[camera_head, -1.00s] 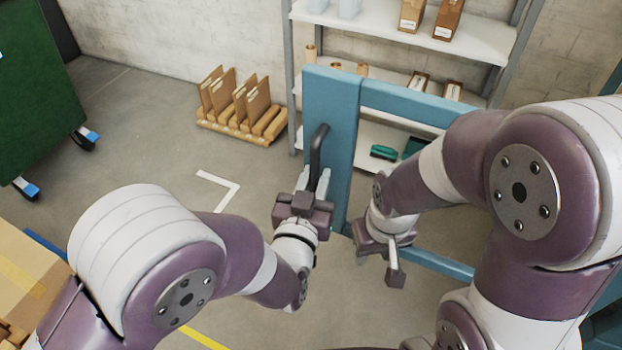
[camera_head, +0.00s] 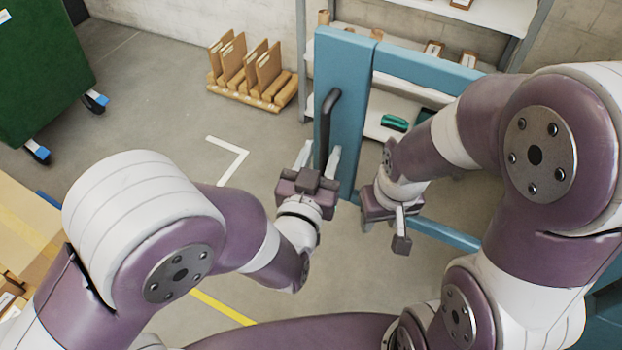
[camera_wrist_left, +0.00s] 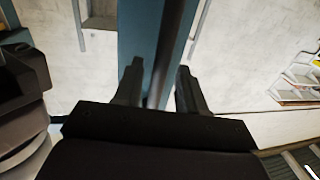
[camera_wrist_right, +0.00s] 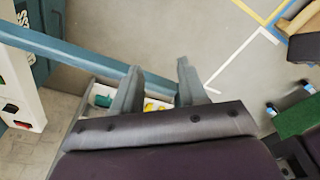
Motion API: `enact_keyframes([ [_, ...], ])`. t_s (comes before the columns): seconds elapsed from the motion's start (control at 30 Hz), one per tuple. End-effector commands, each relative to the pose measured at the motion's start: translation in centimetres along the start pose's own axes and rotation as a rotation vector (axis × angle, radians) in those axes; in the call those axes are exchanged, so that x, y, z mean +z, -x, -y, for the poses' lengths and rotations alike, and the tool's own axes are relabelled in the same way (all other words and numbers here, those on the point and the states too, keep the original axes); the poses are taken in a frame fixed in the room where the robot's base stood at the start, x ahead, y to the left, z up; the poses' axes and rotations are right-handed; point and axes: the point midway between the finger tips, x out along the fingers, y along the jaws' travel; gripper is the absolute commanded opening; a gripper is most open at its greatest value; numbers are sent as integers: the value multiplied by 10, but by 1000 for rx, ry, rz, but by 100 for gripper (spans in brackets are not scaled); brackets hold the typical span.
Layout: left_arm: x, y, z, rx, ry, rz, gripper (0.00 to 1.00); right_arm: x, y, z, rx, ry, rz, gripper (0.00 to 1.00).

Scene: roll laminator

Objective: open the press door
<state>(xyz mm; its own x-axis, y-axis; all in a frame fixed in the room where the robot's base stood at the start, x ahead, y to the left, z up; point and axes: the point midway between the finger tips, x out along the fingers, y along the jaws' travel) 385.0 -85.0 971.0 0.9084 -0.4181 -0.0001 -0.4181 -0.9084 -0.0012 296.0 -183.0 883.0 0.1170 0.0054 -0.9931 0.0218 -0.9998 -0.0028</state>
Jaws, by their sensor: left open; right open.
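The press door is a blue frame (camera_head: 340,95) standing upright ahead of me, with a dark vertical bar handle (camera_head: 328,112) on its left post. My left gripper (camera_head: 319,155) is open at the handle's lower end. In the left wrist view the handle (camera_wrist_left: 176,40) runs between its spread fingers (camera_wrist_left: 158,80), with the blue post (camera_wrist_left: 140,25) behind; I cannot tell whether either finger touches it. My right gripper (camera_head: 368,224) hangs right of the post, partly hidden by its own wrist. In the right wrist view its fingers (camera_wrist_right: 156,75) are apart and empty near a blue rail (camera_wrist_right: 70,52).
A shelf rack (camera_head: 440,10) stands behind the door. A wooden rack with brown boards (camera_head: 250,75) is on the floor at the back, and a green wheeled bin (camera_head: 38,85) at the left. Cardboard boxes (camera_head: 22,235) lie at lower left.

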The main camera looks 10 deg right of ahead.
Motion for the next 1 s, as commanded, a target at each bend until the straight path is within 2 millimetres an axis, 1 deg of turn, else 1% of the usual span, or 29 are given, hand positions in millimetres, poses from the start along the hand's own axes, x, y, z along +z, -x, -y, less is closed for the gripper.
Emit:
enact_keyframes([
  [0.03, 0, 12, -2, 5, 0, 0, 40, 0, -1, 0, 0, 0, 0, 43],
  [0.2, 0, 55, -1, 6, 0, -1, 40, 0, -2, 0, 0, 0, 0, 43],
  [0.3, 0, 77, -2, 7, 0, -1, 40, 0, -2, 0, 0, 0, 0, 43],
  [0.4, 0, 92, -2, 6, 0, -1, 40, 0, -2, 0, 0, 0, 0, 43],
  [0.57, 0, 101, 0, 1, 0, -1, 40, 0, -2, 0, 0, 0, 0, 43],
  [1.0, 0, 101, 0, 0, 0, -1, 40, 0, -2, 0, 0, 0, 0, 43],
])
